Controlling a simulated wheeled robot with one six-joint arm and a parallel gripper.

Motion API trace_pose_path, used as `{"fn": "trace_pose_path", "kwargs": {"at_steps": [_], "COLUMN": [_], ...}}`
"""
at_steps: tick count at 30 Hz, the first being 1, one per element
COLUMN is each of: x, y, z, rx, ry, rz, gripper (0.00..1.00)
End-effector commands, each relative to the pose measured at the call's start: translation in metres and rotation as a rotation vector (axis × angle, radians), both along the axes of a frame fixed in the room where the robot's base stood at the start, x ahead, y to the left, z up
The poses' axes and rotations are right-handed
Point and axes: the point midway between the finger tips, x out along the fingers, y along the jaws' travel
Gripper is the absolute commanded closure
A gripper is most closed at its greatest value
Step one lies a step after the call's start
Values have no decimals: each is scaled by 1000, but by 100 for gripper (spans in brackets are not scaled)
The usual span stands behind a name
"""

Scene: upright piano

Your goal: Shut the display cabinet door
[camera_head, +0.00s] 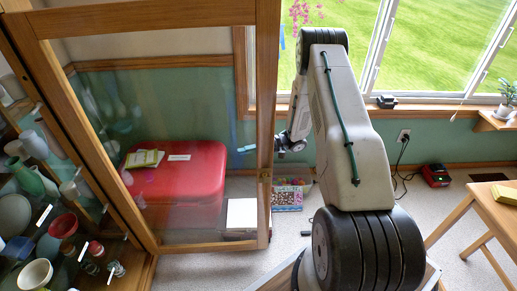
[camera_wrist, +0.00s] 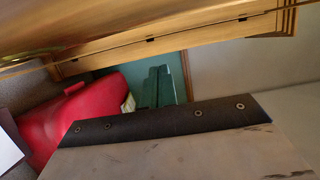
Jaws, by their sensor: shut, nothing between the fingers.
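The display cabinet door (camera_head: 266,95) is a wood-framed glass door. It stands open, swung out from the cabinet (camera_head: 95,140) on the left. My gripper (camera_head: 247,149) is on the far side of the door, by its free right edge. The wooden stile hides part of it, and its teal tip shows through the glass. In the wrist view the shut teal fingers (camera_wrist: 162,88) hold nothing. A wooden frame (camera_wrist: 170,38) runs across the top there, close to the fingers. I cannot tell whether they touch the door.
Pottery, bowls and small cards fill the cabinet shelves (camera_head: 45,200). A red case (camera_head: 180,185) with books on it lies behind the glass. A patterned box (camera_head: 288,193) stands beside the door's edge.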

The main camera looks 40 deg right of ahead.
Motion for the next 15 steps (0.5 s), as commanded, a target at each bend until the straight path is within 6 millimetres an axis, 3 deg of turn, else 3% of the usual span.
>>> {"fn": "trace_pose_path", "kwargs": {"at_steps": [6, 15], "x": [-24, -34], "y": [18, 23], "z": [1, 0], "rx": [2, 1], "ry": [0, -1], "rz": [-1, -1], "gripper": [100, 100]}}
